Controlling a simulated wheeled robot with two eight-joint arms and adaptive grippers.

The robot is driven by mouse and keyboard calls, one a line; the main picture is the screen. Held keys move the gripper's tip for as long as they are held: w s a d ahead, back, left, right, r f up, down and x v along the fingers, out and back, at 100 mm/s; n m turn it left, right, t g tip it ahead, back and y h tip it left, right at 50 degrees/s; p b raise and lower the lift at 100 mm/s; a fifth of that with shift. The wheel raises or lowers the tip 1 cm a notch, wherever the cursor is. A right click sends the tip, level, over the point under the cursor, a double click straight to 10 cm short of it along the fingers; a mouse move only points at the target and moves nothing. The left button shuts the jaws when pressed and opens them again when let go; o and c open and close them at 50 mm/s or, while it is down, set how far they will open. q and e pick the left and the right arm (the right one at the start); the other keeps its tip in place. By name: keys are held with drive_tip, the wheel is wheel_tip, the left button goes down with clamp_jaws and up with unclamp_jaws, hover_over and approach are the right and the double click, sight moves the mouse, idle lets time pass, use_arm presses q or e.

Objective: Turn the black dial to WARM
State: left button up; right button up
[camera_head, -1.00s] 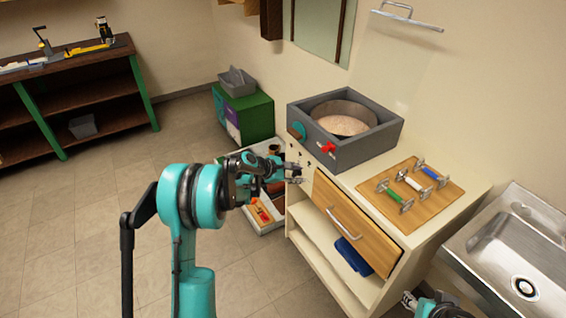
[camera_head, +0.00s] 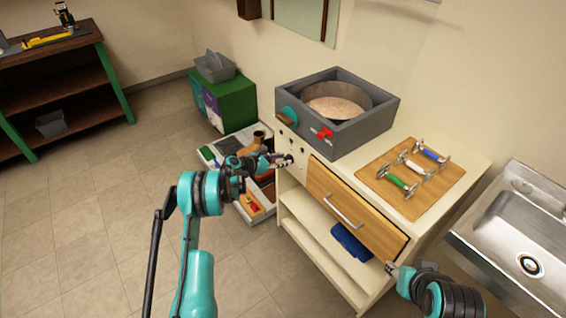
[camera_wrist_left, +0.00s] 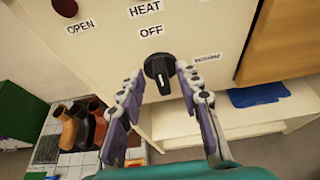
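The black dial (camera_wrist_left: 160,72) is on the pale cabinet front in the left wrist view. A white mark shows on the lower part of its knob. The OFF label (camera_wrist_left: 152,31) is just above it and the HEAT label (camera_wrist_left: 147,8) is higher. A small label (camera_wrist_left: 207,57) to its right is too blurred to read. My left gripper (camera_head: 286,160) is open at the cabinet front, with one fingertip on each side of the dial. I cannot tell whether they touch it. My right gripper (camera_head: 391,268) is near the drawer's right end; its fingers are too small to judge.
The wooden drawer (camera_head: 330,194) sticks out right of the dial. A floor tray (camera_head: 262,216) holds items below my left gripper.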

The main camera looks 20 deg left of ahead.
use_arm(q)
drive_tip(key=shift+w+d+f, duration=0.15)
drive_tip(key=shift+w+d, duration=0.2)
clamp_jaws()
drive_tip(key=shift+s+d+f+m+t+y, duration=0.25)
drive_tip(key=shift+m+t+y, duration=0.3)
drive_tip(key=shift+m+t, duration=1.15)
drive_tip(key=shift+s+d+f+m+t+y, duration=0.2)
drive_tip(key=shift+f+m+t+y, duration=0.25)
drive_tip(key=shift+m, duration=2.3)
drive_tip(key=shift+s+d+f+m+t+y, duration=0.2)
drive_tip(key=shift+m+t+y, duration=0.4)
drive_tip(key=shift+m+t, duration=1.15)
drive_tip(key=shift+m+g, duration=0.5)
drive_tip(key=shift+m, duration=0.1)
